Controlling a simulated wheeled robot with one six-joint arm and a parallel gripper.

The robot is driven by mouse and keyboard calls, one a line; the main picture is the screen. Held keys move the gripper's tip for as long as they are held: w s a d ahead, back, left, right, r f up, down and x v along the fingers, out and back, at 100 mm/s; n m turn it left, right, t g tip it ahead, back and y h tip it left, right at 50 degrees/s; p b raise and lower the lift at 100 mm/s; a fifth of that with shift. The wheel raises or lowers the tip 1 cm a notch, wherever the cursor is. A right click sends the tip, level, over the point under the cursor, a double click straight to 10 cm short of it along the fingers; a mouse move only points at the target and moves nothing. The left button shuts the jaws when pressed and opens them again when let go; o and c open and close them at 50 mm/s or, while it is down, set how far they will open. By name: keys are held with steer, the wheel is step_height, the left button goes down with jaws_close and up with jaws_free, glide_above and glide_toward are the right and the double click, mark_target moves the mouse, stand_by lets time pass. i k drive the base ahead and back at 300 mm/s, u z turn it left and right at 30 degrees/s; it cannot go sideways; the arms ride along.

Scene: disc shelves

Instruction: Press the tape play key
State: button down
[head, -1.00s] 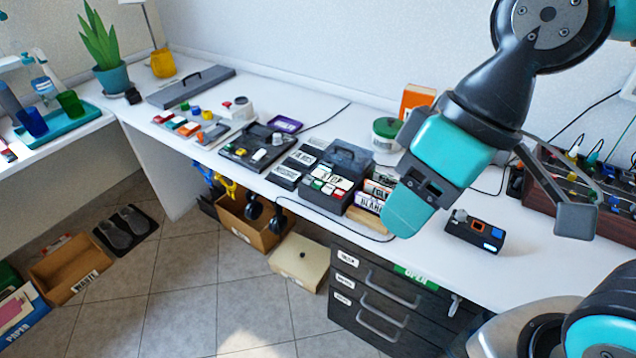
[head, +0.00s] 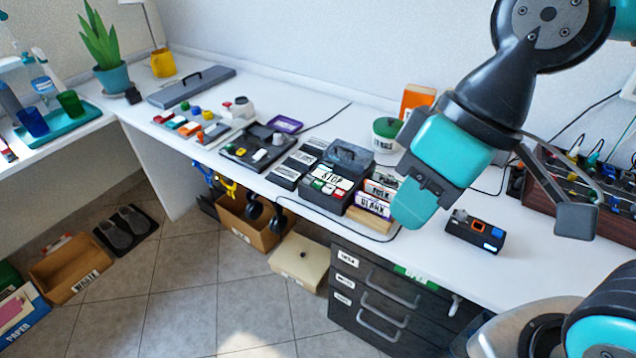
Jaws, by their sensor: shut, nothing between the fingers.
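The tape player (head: 336,180) is a dark box on the white desk, with a lid at its back and a row of small coloured keys (head: 324,187) at its front. A label on it reads STOP; I cannot read a play label from here. My gripper (head: 412,208) hangs to the right of the player, above the desk, with its teal fingers shut and empty. It is apart from the player and its keys.
Labelled tape cases (head: 374,204) stand right of the player, near my gripper. A small black device (head: 475,232) lies further right. Several black cases (head: 297,165) lie to the left. A drawer unit (head: 375,300) is below the desk.

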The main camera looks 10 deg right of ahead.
mark_target(319, 184)
steer(key=u, duration=0.05)
steer(key=k, duration=0.5)
steer(key=u, duration=1.3)
steer(key=i, duration=0.95)
steer(key=z, duration=1.65)
